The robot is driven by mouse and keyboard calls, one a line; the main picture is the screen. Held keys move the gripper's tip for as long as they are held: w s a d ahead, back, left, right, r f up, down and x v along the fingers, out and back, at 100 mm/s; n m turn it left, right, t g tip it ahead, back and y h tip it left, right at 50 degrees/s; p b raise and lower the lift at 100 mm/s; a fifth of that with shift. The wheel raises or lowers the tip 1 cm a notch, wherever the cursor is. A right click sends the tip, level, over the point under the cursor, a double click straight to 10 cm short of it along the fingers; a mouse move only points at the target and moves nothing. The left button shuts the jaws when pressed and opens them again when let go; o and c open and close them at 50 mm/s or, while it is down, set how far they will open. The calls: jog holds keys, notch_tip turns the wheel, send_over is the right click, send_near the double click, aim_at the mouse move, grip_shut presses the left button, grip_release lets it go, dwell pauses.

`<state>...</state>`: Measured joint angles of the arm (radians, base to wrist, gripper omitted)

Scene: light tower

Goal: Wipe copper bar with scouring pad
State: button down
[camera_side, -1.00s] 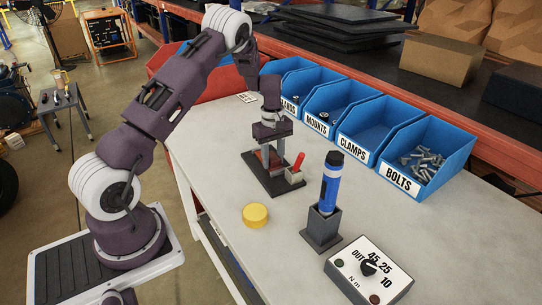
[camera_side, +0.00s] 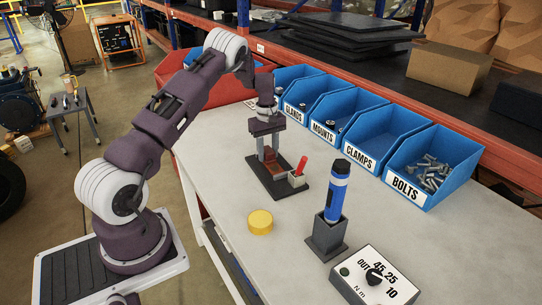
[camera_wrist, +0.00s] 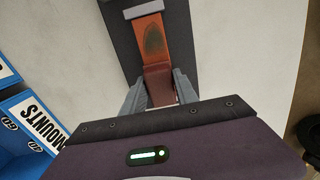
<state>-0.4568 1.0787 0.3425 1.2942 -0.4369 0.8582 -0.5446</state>
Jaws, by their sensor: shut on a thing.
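The copper bar (camera_wrist: 152,36) is an orange strip with a dark oval stain on its upper part. It lies on a dark base plate (camera_wrist: 122,42), under a pale grey clip at its far end. My gripper (camera_wrist: 158,93) is shut on the maroon scouring pad (camera_wrist: 159,84), with one grey finger on each side. The pad is over the near part of the bar, just short of the stain, and hides the bar beneath it. Whether they touch I cannot tell. In the side view my gripper (camera_side: 268,155) points down over the base plate.
A red-handled part (camera_side: 299,168) stands at the plate's right end. Blue bins (camera_side: 435,166) line the back. A blue tool in a grey holder (camera_side: 326,235), a yellow disc (camera_side: 260,221) and a dial box (camera_side: 375,277) stand nearer. The bench between is clear.

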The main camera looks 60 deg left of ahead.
aim_at(280, 174)
jog(key=a, duration=0.2)
jog(key=shift+s+a, duration=0.15)
jog(key=shift+a, duration=0.2)
jog(key=shift+a+r, duration=0.1)
jog(key=shift+a, duration=0.05)
jog(key=shift+d+r, duration=0.1)
jog(key=shift+d, duration=1.95)
jog(key=shift+s+d, duration=0.2)
jog(key=shift+d, duration=1.7)
jog(key=shift+s+d, duration=0.2)
jog(key=shift+d, duration=1.65)
jog(key=shift+f, duration=0.3)
jog(key=shift+w+a+r, duration=0.1)
jog(key=shift+w+a, duration=0.1)
jog(key=shift+a, duration=1.7)
jog(key=shift+w+a+r, duration=0.15)
jog(key=shift+a, duration=1.75)
jog(key=shift+w+a+r, duration=0.1)
jog(key=shift+w+a, duration=0.1)
jog(key=shift+a, duration=1.7)
jog(key=shift+d, duration=0.1)
jog(key=shift+r, duration=3)
